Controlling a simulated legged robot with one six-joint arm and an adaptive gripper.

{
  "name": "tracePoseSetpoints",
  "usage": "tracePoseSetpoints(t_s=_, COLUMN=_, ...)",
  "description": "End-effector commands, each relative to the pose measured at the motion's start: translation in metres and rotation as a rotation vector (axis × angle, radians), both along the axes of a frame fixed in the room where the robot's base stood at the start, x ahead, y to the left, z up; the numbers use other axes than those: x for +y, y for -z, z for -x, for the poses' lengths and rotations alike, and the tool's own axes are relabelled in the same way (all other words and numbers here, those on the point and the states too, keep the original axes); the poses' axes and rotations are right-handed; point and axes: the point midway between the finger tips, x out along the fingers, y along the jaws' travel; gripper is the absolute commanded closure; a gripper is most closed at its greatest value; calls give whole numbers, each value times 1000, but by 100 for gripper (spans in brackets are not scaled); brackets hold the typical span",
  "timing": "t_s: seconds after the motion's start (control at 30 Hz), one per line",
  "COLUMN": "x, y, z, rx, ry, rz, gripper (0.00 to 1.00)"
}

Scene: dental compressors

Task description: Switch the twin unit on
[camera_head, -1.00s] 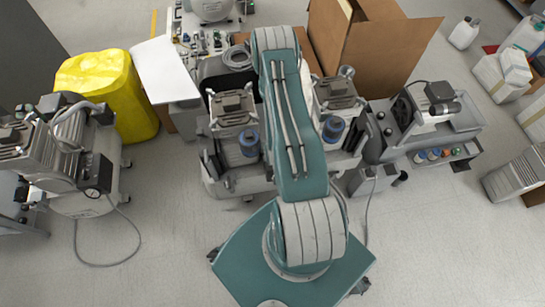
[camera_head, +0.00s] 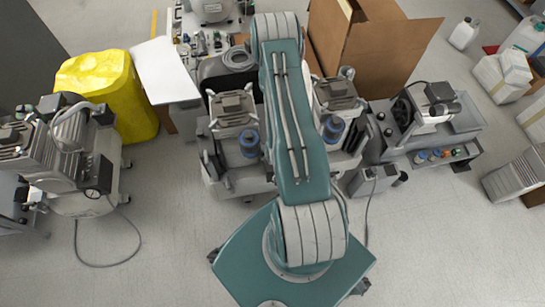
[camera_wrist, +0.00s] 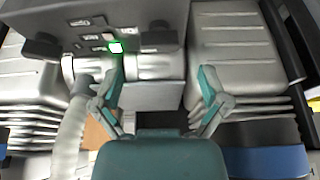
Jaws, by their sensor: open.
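The twin unit (camera_head: 228,181) stands ahead of my base in the head view, with one finned pump head (camera_head: 233,108) left of my arm and another (camera_head: 336,92) right of it. My arm hides its middle. In the wrist view, a grey control box (camera_wrist: 150,18) sits between the two finned heads. A small switch (camera_wrist: 115,47) on its lower edge glows green. My gripper (camera_wrist: 161,74) is open and empty below the box. Its left fingertip is just below the green switch; I cannot tell whether they touch. The gripper is hidden in the head view.
A ribbed hose (camera_wrist: 69,140) runs down left of my gripper. A smaller compressor unit (camera_head: 425,115) stands right, and an open cardboard box (camera_head: 375,45) behind. Bare floor (camera_head: 440,240) lies at front right.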

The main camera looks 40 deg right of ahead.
Motion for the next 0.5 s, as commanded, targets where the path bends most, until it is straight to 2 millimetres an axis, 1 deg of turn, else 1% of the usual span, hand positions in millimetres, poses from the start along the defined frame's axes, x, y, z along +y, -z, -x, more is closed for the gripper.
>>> tracePoseSetpoints(t_s=0.03, x=2, y=-10, z=3, rx=-2, ry=0, rz=1, gripper=6)
tracePoseSetpoints(t_s=0.1, x=4, y=-22, z=7, rx=-2, ry=0, rz=1, gripper=6)
tracePoseSetpoints(t_s=0.3, x=11, y=-52, z=17, rx=-2, ry=0, rz=1, gripper=6)
tracePoseSetpoints(t_s=0.4, x=13, y=-62, z=20, rx=-1, ry=0, rz=1, gripper=6)
tracePoseSetpoints(t_s=0.5, x=15, y=-67, z=23, rx=-1, ry=0, rz=1, gripper=6)
